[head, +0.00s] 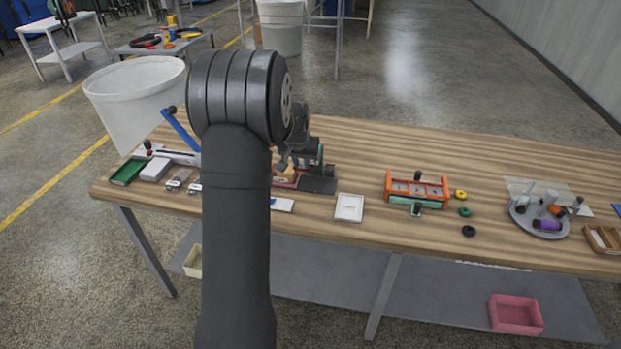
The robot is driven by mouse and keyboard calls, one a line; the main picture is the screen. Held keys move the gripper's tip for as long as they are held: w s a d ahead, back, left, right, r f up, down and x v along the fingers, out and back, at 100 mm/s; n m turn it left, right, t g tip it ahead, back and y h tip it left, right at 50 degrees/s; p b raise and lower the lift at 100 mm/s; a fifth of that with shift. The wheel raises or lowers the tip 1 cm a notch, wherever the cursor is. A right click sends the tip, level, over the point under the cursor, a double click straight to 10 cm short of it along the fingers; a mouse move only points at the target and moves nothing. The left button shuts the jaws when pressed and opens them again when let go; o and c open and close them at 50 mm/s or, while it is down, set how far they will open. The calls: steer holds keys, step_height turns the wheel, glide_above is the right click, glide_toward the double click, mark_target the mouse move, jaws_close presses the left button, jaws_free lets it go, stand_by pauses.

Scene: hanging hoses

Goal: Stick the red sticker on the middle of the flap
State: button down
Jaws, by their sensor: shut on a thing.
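My gripper (284,163) is just right of my own dark arm, low over the left-middle of the table. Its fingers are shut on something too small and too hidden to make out. Under the fingertips is a small tan box-like piece (284,174) on a reddish base, partly behind my arm. It may carry the flap, but I cannot tell. I cannot pick out the red sticker. A white square tray or sheet (349,207) lies to the right of the gripper, and nothing red shows on it.
A dark flat plate (319,186) lies beside the tan piece. An orange-framed fixture (416,188) and small rings stand to the right, then a round grey tray (540,226). A green tray (128,172) and a blue lever (178,129) are at left. The back middle-right of the table (440,155) is clear.

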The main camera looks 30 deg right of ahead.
steer(key=w, duration=1.2)
steer(key=shift+s+a+f, duration=0.1)
steer(key=shift+a+f, duration=0.1)
steer(key=shift+f, duration=1.35)
steer(key=shift+s+a+f, duration=0.1)
steer(key=shift+a+f, duration=0.1)
steer(key=shift+f, duration=1.35)
steer(key=shift+f, duration=0.4)
steer(key=c, duration=0.7)
jaws_free()
steer(key=shift+c, duration=0.2)
steer(key=shift+r, duration=0.15)
step_height(320, 180, up, 7)
